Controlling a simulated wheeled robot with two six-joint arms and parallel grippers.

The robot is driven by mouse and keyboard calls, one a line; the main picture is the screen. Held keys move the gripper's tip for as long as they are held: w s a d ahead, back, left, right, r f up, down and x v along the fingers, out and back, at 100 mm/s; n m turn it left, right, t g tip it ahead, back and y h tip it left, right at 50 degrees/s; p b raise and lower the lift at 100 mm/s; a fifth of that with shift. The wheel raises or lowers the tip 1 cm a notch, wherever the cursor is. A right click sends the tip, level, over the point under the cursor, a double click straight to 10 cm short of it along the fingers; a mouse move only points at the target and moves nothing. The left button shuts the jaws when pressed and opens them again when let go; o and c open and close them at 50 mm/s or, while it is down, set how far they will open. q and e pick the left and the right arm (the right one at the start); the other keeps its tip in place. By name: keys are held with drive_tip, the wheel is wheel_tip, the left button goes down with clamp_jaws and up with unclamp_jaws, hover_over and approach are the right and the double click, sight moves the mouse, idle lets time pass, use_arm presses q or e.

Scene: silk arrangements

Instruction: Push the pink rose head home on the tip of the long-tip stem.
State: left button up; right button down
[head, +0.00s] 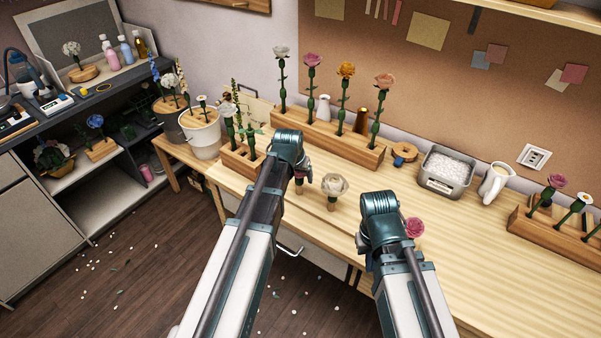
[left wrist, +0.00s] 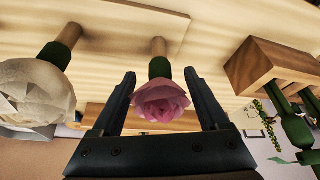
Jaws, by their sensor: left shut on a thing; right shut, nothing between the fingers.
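A pink rose head (left wrist: 161,101) with a green base sits on a wooden peg (left wrist: 158,48) in the left wrist view. In the head view my left gripper (head: 298,172) mostly hides this rose head. My right gripper (head: 371,262) is shut and empty at the table's front; its fingertips are largely hidden by my arm. Stems stand in the right wooden rack (head: 545,231) and the small left rack (head: 237,165). I cannot tell which is the long-tip stem.
A white rose head (head: 334,184) on a peg stands close beside my left gripper. Another pink rose head (head: 414,228) is beside my right wrist. A long rack (head: 330,140) of flowers, a metal tub (head: 447,172) and a white pitcher (head: 495,183) line the back.

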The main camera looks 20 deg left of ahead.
use_arm(q)
drive_tip(key=shift+r+p, duration=1.1)
idle(0.6)
drive_tip(key=shift+r+p, duration=0.4)
drive_tip(key=shift+p, duration=0.05)
drive_tip(key=shift+r, duration=0.1)
drive_tip(key=shift+r+p, duration=0.9)
drive_tip(key=shift+p, duration=0.1)
